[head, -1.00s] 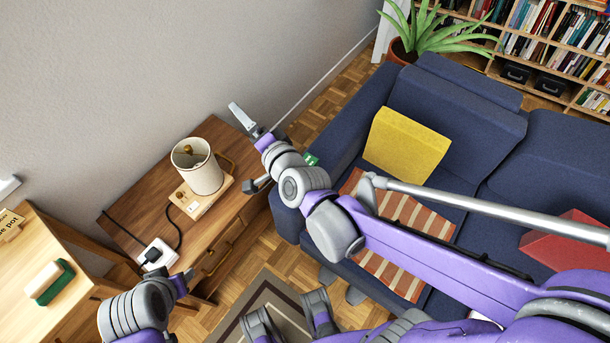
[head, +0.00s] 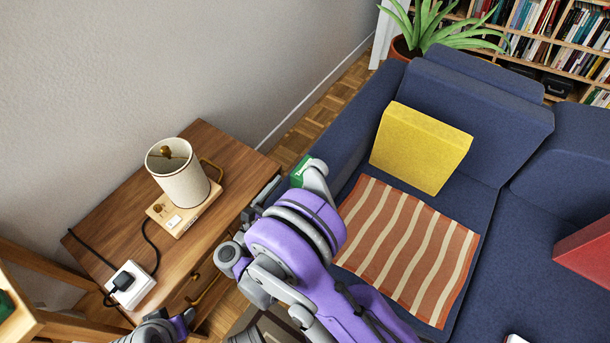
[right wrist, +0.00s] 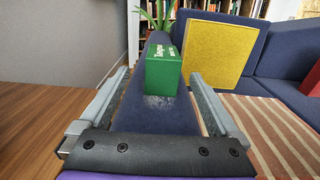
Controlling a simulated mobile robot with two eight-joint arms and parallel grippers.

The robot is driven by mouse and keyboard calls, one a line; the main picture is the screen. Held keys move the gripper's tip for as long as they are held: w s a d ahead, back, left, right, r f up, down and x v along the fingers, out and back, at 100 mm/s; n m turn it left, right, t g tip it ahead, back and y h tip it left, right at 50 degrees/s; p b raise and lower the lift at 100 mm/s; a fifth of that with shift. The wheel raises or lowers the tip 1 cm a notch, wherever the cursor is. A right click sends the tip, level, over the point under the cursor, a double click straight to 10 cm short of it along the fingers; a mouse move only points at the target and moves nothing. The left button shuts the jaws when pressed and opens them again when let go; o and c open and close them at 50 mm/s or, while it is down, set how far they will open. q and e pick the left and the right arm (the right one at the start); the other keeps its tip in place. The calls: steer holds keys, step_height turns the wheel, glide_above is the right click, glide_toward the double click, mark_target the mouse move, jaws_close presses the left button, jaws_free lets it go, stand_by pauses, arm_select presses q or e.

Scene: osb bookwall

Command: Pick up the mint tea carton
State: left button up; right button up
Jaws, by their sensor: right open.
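The mint tea carton appears to be the green box with white lettering (right wrist: 163,72), standing on the sofa's blue armrest; its print is too small to read fully. In the head view the carton (head: 300,171) is partly hidden by my right gripper (head: 292,184). In the right wrist view my right gripper (right wrist: 160,88) is open, with one finger on each side of the carton in the picture. The carton shows just ahead, and I see no finger touching it. My left gripper (head: 182,321) is at the bottom left of the head view, mostly cut off.
A wooden side table (head: 225,150) stands left of the armrest, bearing a lamp (head: 182,175) and a white socket block (head: 130,284) with a cord. The blue sofa (head: 440,85) holds a yellow cushion (head: 420,148), a striped cloth (head: 405,245) and a red cushion (head: 585,255).

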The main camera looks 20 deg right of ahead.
mark_target(315, 160)
steer(key=x, duration=0.3)
steer(key=b+x, duration=0.1)
steer(key=x, duration=0.6)
steer(key=shift+s+r, duration=0.2)
steer(key=shift+r, duration=0.1)
steer(key=c, duration=1.4)
